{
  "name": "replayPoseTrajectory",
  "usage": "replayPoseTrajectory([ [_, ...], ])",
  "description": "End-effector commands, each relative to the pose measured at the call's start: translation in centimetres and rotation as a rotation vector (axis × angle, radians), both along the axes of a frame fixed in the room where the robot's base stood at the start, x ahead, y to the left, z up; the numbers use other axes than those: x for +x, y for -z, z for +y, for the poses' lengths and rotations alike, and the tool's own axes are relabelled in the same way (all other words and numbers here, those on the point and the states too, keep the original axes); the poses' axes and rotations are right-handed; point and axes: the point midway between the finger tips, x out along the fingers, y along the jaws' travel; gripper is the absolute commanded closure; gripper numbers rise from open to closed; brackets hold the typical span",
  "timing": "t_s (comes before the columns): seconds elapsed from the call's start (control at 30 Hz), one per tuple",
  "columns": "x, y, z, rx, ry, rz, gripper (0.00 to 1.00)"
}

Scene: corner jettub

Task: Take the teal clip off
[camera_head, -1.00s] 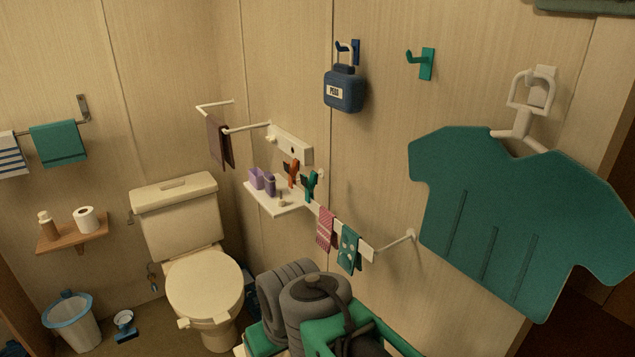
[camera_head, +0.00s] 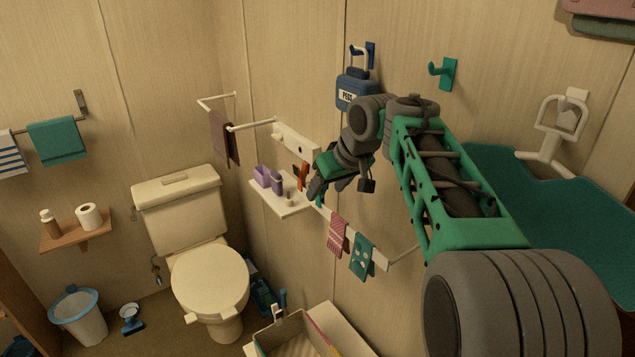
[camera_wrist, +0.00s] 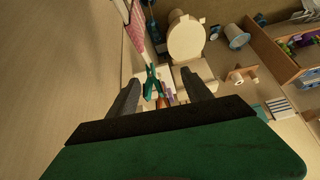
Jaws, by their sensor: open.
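The teal clip (camera_wrist: 153,82) shows in the wrist view between my two fingers, nearer the left one, with its handles spread in a V. It hangs by the wall rail (camera_head: 323,211). In the head view it is hidden behind my gripper (camera_head: 316,192), which is in front of the rail beside the orange clip (camera_head: 301,177). My gripper is open in the wrist view (camera_wrist: 160,74), its dark fingers on either side of the clip. I see no contact between them.
A small white shelf (camera_head: 270,207) with purple cups sits left of my gripper. A pink cloth (camera_head: 337,235) and a teal patterned cloth (camera_head: 361,258) hang just right of it. The toilet (camera_head: 208,275) stands lower left.

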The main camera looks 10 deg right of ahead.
Motion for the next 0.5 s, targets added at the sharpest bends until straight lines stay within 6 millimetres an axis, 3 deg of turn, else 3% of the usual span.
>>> replayPoseTrajectory([
  [0.03, 1.4, -1.0, -0.7, -0.002, -0.016, -0.014, 0.42],
  [0.17, 3.3, -2.0, -1.3, -0.008, -0.050, -0.040, 0.42],
  [0.5, 4.8, 0.4, -0.6, -0.009, -0.059, -0.044, 0.42],
])
